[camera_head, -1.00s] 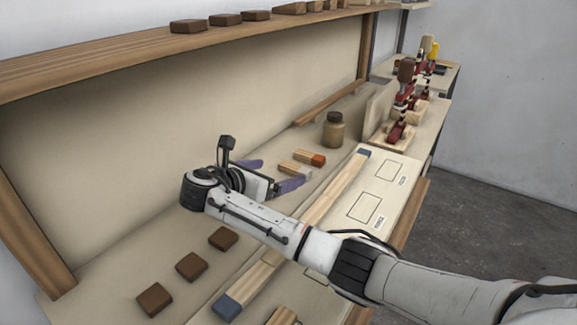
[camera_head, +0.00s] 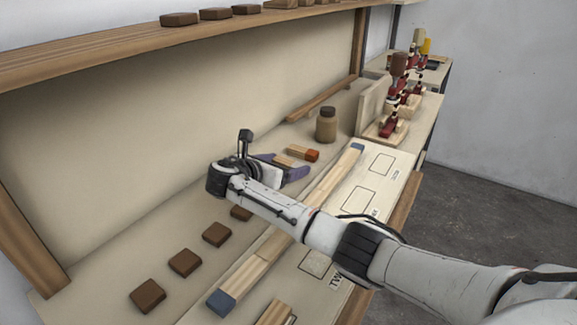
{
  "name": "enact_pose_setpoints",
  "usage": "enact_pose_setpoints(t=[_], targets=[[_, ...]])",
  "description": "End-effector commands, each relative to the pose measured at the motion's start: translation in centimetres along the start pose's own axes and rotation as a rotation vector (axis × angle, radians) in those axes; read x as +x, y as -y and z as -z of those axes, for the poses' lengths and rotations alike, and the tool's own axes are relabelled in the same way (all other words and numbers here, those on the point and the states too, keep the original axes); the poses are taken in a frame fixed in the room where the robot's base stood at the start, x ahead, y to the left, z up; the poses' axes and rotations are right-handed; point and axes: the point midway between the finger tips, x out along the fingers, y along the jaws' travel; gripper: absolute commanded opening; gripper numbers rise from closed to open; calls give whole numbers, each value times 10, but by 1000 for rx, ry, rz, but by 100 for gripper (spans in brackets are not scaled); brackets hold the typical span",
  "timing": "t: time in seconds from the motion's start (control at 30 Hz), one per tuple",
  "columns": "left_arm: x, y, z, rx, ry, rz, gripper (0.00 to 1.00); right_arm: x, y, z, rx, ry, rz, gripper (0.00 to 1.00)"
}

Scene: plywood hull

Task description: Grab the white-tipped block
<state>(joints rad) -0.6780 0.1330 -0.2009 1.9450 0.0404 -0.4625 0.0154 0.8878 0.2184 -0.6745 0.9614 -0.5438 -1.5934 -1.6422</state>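My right gripper (camera_head: 287,165) reaches in from the lower right over the bench, its purple fingers apart. A short wooden block (camera_head: 284,160) lies between or just beyond the fingers. Its pale end is hard to make out now, partly covered by the near finger; contact with the fingers cannot be made out. Another short block with an orange-red tip (camera_head: 312,155) lies just beyond it, close by. My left gripper is out of view.
A brown jar (camera_head: 326,125) stands behind the blocks. A long blue-ended bar (camera_head: 335,180) lies along the bench beside a marked board (camera_head: 365,205). Several dark brown blocks (camera_head: 185,262) lie at the left. Red clamps (camera_head: 392,120) stand at the far right, and a shelf (camera_head: 150,45) runs above.

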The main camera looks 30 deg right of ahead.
Motion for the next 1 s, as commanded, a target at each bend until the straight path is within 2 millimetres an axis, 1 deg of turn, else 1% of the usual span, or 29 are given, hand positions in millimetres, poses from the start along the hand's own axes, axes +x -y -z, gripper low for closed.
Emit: enact_pose_setpoints(t=[0.03,0.1,0.17,0.37,0.47,0.57,0.8,0.9,1.0], targets=[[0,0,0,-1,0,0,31,0,0,0,0,0,0,69],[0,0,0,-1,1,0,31,0,0,0,0,0,0,57],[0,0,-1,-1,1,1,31,0,0,0,0,0,0,48],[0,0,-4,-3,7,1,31,-1,0,0,0,0,0,48],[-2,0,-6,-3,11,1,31,-3,0,-5,1,1,0,48],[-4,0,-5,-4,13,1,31,-8,-1,-19,4,1,-1,48],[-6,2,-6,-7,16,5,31,-27,-1,-64,5,2,-2,48],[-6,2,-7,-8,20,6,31,-33,0,-79,4,1,0,48],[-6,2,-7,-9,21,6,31,-36,0,-88,2,1,-1,48]])
